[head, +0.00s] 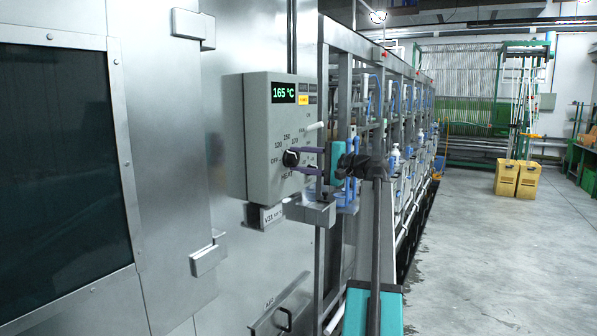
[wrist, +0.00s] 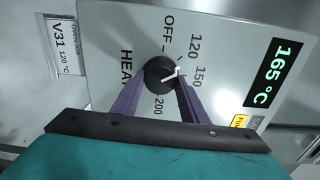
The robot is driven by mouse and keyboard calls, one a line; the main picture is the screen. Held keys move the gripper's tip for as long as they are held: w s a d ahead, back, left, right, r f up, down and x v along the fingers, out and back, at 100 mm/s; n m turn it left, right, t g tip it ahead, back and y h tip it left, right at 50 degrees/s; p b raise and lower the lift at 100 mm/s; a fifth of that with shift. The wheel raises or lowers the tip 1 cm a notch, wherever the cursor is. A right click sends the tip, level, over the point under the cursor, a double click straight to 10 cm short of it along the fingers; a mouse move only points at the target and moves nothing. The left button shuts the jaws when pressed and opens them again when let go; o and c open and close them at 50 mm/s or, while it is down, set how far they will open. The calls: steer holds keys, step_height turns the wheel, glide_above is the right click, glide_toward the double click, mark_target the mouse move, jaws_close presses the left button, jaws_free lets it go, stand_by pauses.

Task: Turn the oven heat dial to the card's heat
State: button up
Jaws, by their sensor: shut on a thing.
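The round black heat dial (head: 291,158) sits on the front of a grey control box (head: 260,140). It also shows in the wrist view (wrist: 157,72), with a white pointer turned toward the right, a little past the 150 side. Around it are OFF, 120, 150 and 200; the finger hides part of the scale. The green display (head: 283,92) reads 165 °C. The card (wrist: 62,45) below the box reads V31 120 °C. My gripper (wrist: 161,80) has its two purple fingers shut on the dial, one on each side.
A small yellow label (head: 303,99) is beside the display. The oven door with a dark window (head: 60,150) fills the left. Metal frames with blue and white parts run back behind the box. Yellow bins (head: 516,180) stand far back on the right. The grey floor (head: 480,260) there is clear.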

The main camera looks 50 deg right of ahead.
steer(key=shift+f+n+b, duration=0.15)
steer(key=shift+n+b, duration=0.85)
steer(key=shift+n, duration=0.3)
steer(key=o, duration=1)
steer(key=shift+o, duration=0.2)
steer(key=shift+s, duration=0.1)
steer(key=b+v, duration=0.1)
steer(key=v, duration=1.2)
steer(key=shift+s+b, duration=0.35)
steer(key=shift+s, duration=0.1)
